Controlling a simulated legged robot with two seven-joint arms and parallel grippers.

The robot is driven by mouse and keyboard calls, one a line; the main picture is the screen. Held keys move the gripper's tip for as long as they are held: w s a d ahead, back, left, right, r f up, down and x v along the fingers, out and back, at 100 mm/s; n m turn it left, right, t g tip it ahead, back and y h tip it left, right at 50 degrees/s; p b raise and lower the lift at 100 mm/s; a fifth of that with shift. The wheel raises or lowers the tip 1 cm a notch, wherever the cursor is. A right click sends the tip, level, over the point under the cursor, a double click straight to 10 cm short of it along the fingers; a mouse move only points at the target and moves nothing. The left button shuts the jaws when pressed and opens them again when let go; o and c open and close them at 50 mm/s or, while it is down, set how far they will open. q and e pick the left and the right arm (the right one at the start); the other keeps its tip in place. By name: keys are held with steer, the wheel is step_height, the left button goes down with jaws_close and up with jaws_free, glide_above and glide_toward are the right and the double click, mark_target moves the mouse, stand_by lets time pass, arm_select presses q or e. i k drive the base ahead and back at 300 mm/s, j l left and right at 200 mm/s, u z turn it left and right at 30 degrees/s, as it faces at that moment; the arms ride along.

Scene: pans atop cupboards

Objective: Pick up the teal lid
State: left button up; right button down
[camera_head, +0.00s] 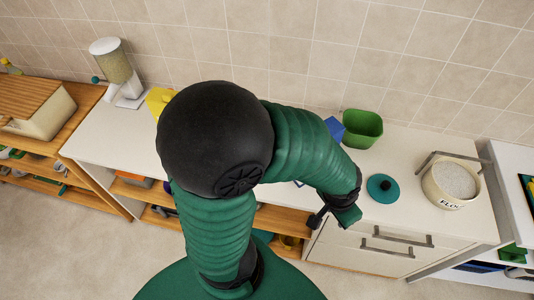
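The teal lid (383,188) is a flat round disc with a dark knob. It lies on the white counter (420,217) at the right, near the front edge. One green-sleeved arm of mine with a large black joint fills the middle; by its elbow bulging left, I take it for my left arm. It bends over to the right and downward. The end of this arm, with a small dark part of the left gripper (318,219), is left of the lid and apart from it in the picture. Its fingers are too hidden to read. My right gripper is out of view.
A green container (362,129) stands behind the lid, with a blue object (335,129) beside it. A flour pot (451,184) stands right of the lid. A dispenser (117,69) and a yellow object (158,101) are at the left. The arm hides the counter's middle.

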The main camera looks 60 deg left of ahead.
mark_target(382, 188)
steer(key=u, duration=2)
steer(key=z, duration=1.4)
steer(key=i+j+u, duration=0.1)
steer(key=u, duration=0.3)
steer(key=i+j+u, duration=0.15)
steer(key=u, duration=0.3)
steer(key=j, duration=0.1)
